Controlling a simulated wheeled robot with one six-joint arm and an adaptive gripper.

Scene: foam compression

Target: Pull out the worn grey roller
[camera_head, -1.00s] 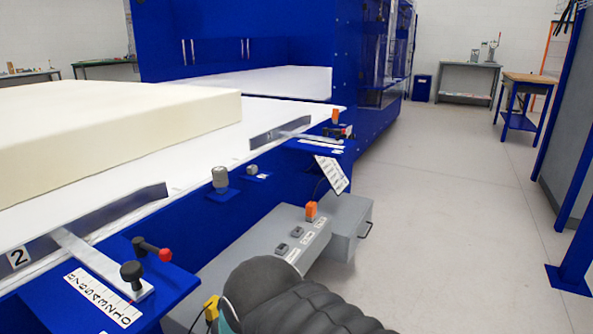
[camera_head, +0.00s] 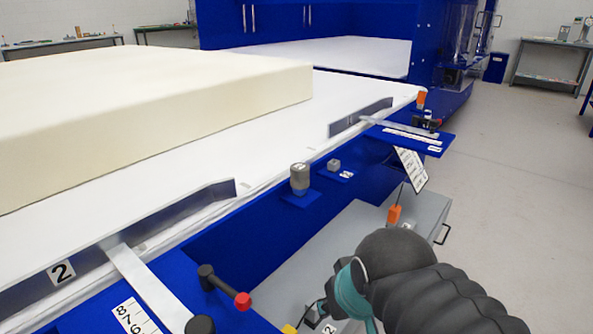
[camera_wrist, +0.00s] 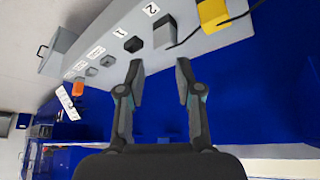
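A grey upright cylinder (camera_head: 300,177), which may be the worn roller, stands on a small blue bracket along the machine's front edge. A smaller grey block (camera_head: 334,165) with a label sits just right of it. I cannot tell how worn the cylinder is, and I cannot make it out in the wrist view. My gripper (camera_wrist: 160,72) is open and empty, its two dark fingers apart over the blue side of the machine, near a grey box. In the head view my dark ribbed arm hides the fingers.
The grey box (camera_wrist: 185,52) carries several small blocks, number labels and a yellow part (camera_wrist: 214,15). A red-tipped handle (camera_head: 242,301) and a guide plate marked 2 (camera_head: 90,268) stick out at front left. A cream foam block (camera_head: 150,130) lies on the white bed.

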